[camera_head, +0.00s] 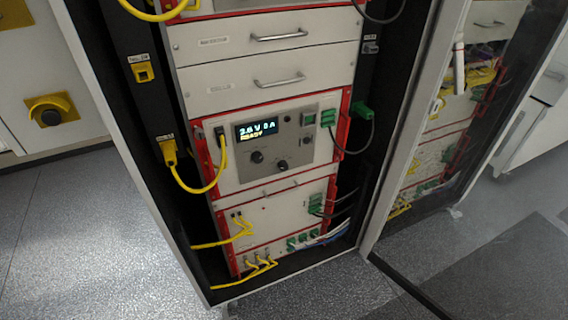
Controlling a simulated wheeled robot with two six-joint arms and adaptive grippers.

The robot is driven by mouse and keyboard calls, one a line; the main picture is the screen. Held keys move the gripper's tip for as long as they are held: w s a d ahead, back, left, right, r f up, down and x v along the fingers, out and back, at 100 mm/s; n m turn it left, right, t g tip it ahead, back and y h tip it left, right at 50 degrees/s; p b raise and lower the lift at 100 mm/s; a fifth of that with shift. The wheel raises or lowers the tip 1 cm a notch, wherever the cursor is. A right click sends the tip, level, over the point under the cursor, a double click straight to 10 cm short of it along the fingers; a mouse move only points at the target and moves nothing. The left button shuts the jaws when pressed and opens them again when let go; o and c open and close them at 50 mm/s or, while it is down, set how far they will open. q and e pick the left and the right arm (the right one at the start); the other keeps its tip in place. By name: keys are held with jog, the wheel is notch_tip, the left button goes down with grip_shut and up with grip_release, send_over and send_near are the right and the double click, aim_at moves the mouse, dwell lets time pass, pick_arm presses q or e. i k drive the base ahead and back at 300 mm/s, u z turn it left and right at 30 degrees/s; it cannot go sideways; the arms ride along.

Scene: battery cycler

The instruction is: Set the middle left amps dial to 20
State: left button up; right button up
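A cycler unit with a grey control panel (304,137) sits in the rack, framed in red. Under the display are two dark round dials, a left dial (257,157) and a slightly lower right dial (282,165). Their labels and settings are too small to read, so I cannot tell which is the amps dial. Neither of my grippers is in view.
The open black rack (119,135) has white drawers (268,83) above the unit. A yellow cable (211,184) hangs left of the panel and a dark cable (370,138) loops at its right. A glass door (455,140) stands open at right. Grey floor (60,240) is clear at left.

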aim_at(283, 165)
jog(key=z, duration=0.25)
jog(key=k, duration=0.4)
jog(key=u, duration=1.25)
jog(key=i, duration=1.2)
jog(key=z, duration=0.9)
